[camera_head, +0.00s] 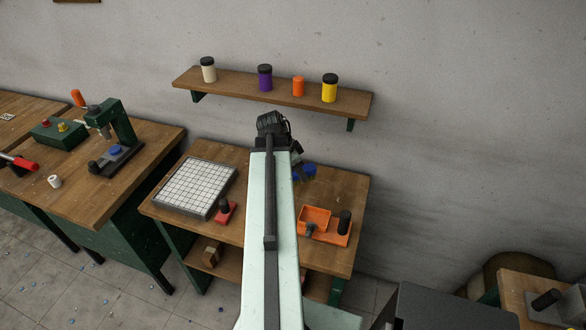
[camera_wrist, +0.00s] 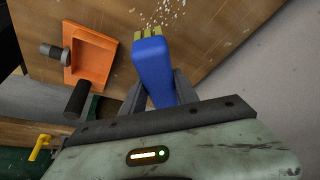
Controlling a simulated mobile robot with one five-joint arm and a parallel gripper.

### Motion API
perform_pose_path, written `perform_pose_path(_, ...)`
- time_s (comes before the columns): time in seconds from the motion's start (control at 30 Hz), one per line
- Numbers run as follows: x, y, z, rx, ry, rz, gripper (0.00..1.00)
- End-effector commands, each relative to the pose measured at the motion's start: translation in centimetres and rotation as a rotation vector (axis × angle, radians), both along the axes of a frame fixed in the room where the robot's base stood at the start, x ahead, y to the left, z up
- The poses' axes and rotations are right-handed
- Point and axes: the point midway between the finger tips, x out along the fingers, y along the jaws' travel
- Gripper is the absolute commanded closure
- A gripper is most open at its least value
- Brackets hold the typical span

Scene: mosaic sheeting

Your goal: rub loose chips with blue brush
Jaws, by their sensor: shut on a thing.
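The blue brush (camera_wrist: 152,68) is held in my gripper (camera_wrist: 155,92), between its two dark fingers in the wrist view. Its yellow bristle end (camera_wrist: 147,35) points away from my wrist, over the wooden table. Small pale loose chips (camera_wrist: 162,14) lie scattered on the wood just beyond the bristles. I cannot tell whether the bristles touch the wood. In the head view a bit of the blue brush (camera_head: 305,171) shows beside my arm, and my arm hides most of the gripper. The chips cannot be made out there.
An orange tray (camera_head: 314,217) with a dark-handled tool (camera_head: 344,222) sits at the table's right. A white tile sheet (camera_head: 196,187) and a red-based stamp (camera_head: 226,210) are at its left. A wall shelf (camera_head: 225,87) with jars is behind. A press (camera_head: 120,140) stands on the left bench.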

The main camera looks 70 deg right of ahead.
Motion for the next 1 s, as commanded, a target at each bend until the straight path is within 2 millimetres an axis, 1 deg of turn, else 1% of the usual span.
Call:
perform_pose_path(0.17,0.5,0.2,-0.2,0.000,0.000,0.009,0.96)
perform_pose_path(0.27,0.7,0.3,-0.7,0.000,0.000,0.012,0.96)
perform_pose_path(0.37,0.8,0.4,-1.6,0.000,0.000,0.015,0.96)
perform_pose_path(0.6,1.0,0.4,-4.7,0.000,0.000,0.017,0.96)
perform_pose_path(0.7,1.0,0.4,-5.7,0.000,0.000,0.017,0.96)
perform_pose_path(0.8,1.0,0.4,-6.1,0.000,0.000,0.017,0.96)
perform_pose_path(1.0,1.0,0.5,-6.0,0.000,0.000,0.018,0.96)
